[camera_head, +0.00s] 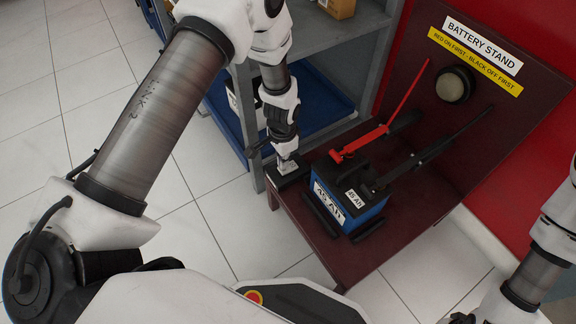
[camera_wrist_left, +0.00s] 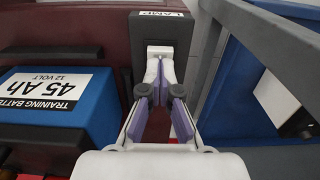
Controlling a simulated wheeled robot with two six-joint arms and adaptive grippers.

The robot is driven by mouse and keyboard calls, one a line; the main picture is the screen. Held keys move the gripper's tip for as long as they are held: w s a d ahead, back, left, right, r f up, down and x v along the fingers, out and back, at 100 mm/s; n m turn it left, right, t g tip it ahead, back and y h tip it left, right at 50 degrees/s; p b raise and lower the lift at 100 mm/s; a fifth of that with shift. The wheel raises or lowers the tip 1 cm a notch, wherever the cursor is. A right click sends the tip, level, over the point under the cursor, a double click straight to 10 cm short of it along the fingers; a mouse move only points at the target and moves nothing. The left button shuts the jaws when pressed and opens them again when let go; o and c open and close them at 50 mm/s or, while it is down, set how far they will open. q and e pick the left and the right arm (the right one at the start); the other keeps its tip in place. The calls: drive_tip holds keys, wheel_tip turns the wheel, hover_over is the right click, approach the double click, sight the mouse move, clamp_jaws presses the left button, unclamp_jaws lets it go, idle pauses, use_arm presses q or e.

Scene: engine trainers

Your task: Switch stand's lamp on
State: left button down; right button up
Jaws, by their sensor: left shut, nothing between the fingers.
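The battery stand (camera_head: 400,232) is a dark red table with a back panel. The round lamp (camera_head: 455,84) on the panel looks dull and unlit. A dark switch box (camera_head: 272,180) sits at the stand's left corner; in the left wrist view the box (camera_wrist_left: 138,33) bears a LAMP label (camera_wrist_left: 160,14) and a light grey switch plate. My left gripper (camera_head: 288,163) points down at the box. In the left wrist view its closed, empty fingertips (camera_wrist_left: 160,72) are over the lower part of the switch plate; I cannot tell whether they touch. My right gripper is out of frame.
A grey shelf (camera_head: 245,120) with a blue tray (camera_head: 322,105) borders the left side. Tiled floor lies in front.

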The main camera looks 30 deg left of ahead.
use_arm(q)
drive_tip(key=shift+f+b, duration=0.45)
drive_tip(key=shift+f, duration=0.6)
idle(0.4)
wheel_tip(320, 180, up, 7)
drive_tip(key=p, duration=0.7)
drive_tip(key=shift+r, duration=0.15)
